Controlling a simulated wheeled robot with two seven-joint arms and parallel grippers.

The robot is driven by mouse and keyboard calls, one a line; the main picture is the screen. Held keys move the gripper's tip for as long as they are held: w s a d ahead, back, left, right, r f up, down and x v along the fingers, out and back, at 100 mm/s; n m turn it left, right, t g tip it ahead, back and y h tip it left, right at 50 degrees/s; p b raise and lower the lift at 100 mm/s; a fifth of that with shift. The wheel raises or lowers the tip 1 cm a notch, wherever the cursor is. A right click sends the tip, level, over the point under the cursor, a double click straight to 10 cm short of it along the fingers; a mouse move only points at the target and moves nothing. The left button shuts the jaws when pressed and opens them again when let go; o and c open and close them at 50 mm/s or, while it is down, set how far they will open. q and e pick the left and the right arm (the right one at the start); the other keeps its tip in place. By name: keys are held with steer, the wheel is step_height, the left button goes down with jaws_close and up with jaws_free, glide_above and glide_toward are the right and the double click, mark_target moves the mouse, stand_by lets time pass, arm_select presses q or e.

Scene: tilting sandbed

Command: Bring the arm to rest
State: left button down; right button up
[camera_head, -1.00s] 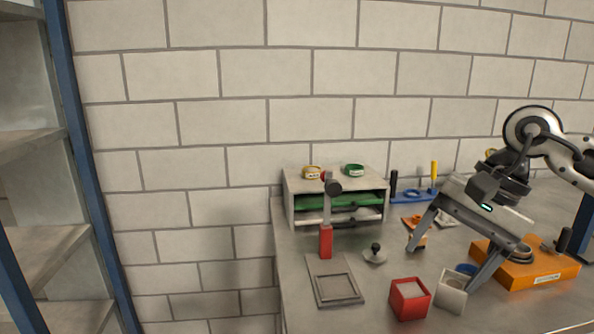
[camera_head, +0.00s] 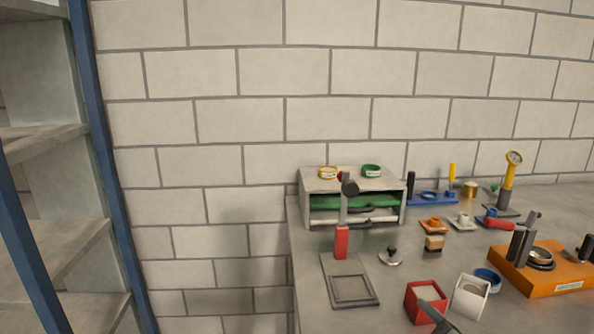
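The arm named in the task is mostly out of view. One dark grey finger (camera_head: 438,318), which looks like the tip of my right gripper, enters at the bottom edge, in front of the red box (camera_head: 425,298). The other finger and the rest of the gripper are outside the frame, so its opening cannot be told. My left gripper is not in view.
The grey bench (camera_head: 310,295) carries a drawer unit (camera_head: 322,186), a stand with a red handle (camera_head: 341,242), a white box (camera_head: 470,296) and an orange block (camera_head: 545,275). A shelf rack (camera_head: 60,250) stands at the left. Blank wall lies between.

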steer(key=s+d+f+m+g, duration=0.2)
steer(key=s+f+m+g, duration=0.25)
steer(key=s+f, duration=0.4)
steer(key=s+d+f+m+g, duration=0.1)
steer(key=s+f+m+g, duration=0.4)
steer(key=s, duration=0.6)
arm_select(q)
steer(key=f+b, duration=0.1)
steer(key=b, duration=0.1)
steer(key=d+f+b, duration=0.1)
steer(key=b, duration=0.2)
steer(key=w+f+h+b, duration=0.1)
steer(key=b, duration=0.2)
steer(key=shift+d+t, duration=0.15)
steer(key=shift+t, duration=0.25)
arm_select(e)
steer(key=w+a+f+t+y, duration=0.1)
steer(key=w+a+f+t, duration=0.1)
steer(key=f, duration=0.4)
steer(key=w+a+f+n+t+y, duration=0.1)
steer(key=w+a+f+t, duration=0.2)
steer(key=f, duration=0.3)
steer(key=shift+w+a+f, duration=0.35)
steer(key=shift+w+a, duration=0.1)
steer(key=shift+a, duration=0.15)
steer(key=shift+t, duration=0.25)
